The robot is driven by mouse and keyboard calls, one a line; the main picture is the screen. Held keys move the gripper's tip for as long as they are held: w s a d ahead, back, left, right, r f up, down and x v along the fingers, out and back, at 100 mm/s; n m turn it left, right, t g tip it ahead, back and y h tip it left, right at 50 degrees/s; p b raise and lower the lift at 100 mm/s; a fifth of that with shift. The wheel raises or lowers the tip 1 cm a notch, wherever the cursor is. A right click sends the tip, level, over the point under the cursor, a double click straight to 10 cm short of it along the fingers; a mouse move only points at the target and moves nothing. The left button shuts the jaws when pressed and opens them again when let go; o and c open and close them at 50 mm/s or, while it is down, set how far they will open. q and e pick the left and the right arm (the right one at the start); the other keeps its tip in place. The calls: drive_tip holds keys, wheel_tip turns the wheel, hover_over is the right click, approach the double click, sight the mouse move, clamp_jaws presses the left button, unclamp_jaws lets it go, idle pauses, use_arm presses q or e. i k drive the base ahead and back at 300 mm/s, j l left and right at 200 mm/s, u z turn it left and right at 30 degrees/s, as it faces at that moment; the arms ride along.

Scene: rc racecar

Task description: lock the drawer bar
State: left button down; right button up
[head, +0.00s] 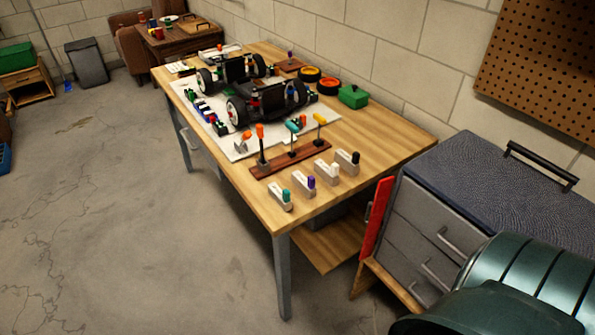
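A grey drawer cabinet (440,212) with several drawers stands at the right of the head view, beside the workbench. A red upright bar (377,217) is at the left edge of its front, with a small metal handle on its left side. The bar appears to stand out from the left edge and does not cross the drawer fronts. The drawers look shut; their bar handles (450,244) are visible. The lower right of the cabinet is hidden. Neither of my grippers is in view.
A wooden workbench (400,138) holds a racecar chassis (262,98), a tool rack (290,160) and several labelled blocks. The concrete floor (130,230) at left is clear.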

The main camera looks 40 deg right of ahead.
sight(384, 185)
drive_tip(key=i+j+u, duration=0.3)
drive_tip(key=i+u, duration=0.2)
drive_tip(key=u, duration=0.15)
drive_tip(key=i+j+z, duration=0.1)
drive_tip(key=i, duration=0.45)
drive_tip(key=i+z, duration=0.3)
drive_tip(key=z, duration=0.2)
drive_tip(key=i+j+z, duration=0.2)
drive_tip(key=z, duration=0.25)
drive_tip(key=i+z, duration=0.15)
drive_tip(key=z, duration=0.25)
drive_tip(key=i+j+z, duration=0.15)
drive_tip(key=z, duration=0.25)
drive_tip(key=i+j+z, duration=0.15)
drive_tip(key=z, duration=0.25)
drive_tip(key=i+j+z, duration=0.1)
drive_tip(key=z, duration=0.25)
drive_tip(key=i+j+z, duration=0.1)
drive_tip(key=z, duration=0.3)
drive_tip(key=i+j+z, duration=0.1)
drive_tip(key=z, duration=0.3)
drive_tip(key=j+z, duration=0.5)
drive_tip(key=z, duration=0.25)
drive_tip(key=j+z, duration=0.3)
drive_tip(key=i+j+z, duration=0.1)
drive_tip(key=j+z, duration=0.15)
